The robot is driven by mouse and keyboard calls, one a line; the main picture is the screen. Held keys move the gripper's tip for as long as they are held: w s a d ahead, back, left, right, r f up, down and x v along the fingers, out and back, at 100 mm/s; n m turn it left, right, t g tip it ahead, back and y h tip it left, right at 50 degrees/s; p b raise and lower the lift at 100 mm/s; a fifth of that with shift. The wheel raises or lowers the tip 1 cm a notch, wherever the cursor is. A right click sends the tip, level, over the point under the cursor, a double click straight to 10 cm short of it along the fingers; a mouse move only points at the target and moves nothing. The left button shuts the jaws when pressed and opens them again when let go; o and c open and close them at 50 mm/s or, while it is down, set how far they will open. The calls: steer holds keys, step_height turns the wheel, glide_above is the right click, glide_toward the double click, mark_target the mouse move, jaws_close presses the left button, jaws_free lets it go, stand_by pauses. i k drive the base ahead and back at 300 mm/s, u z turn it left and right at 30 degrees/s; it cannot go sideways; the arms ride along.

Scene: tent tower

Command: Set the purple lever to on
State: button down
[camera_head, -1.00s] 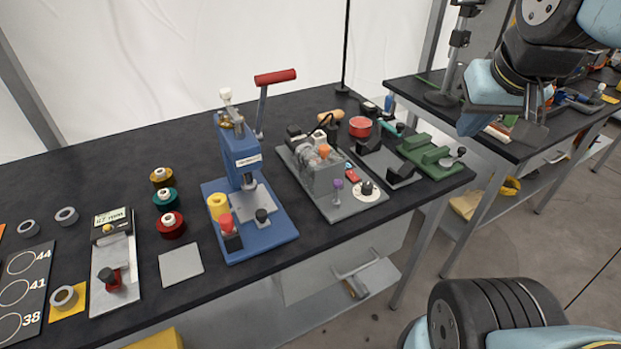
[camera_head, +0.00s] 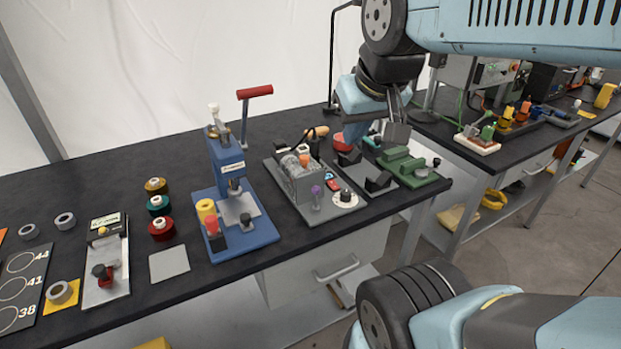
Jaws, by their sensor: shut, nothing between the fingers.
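The purple lever (camera_head: 316,191) is a small purple knob on a short stem, standing at the front of a grey machine (camera_head: 299,183) on the black table. A white dial with a black knob (camera_head: 345,197) sits to its right. My gripper (camera_head: 397,134) hangs from the arm at the upper right, above and behind the green fixture. It is shut and empty, apart from the lever and to its right. The lever's markings are too small to read.
A blue press (camera_head: 229,165) with a red-handled arm stands left of the grey machine. A green fixture (camera_head: 410,168) and a dark fixture (camera_head: 377,180) lie to the right. Thread spools (camera_head: 161,228) stand farther left. A second table (camera_head: 505,165) is at the right.

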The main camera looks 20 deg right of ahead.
mark_target(316, 189)
steer(key=z, duration=0.1)
steer(key=k, duration=1)
steer(key=z, duration=1)
steer(key=i, duration=0.6)
steer(key=u, duration=0.35)
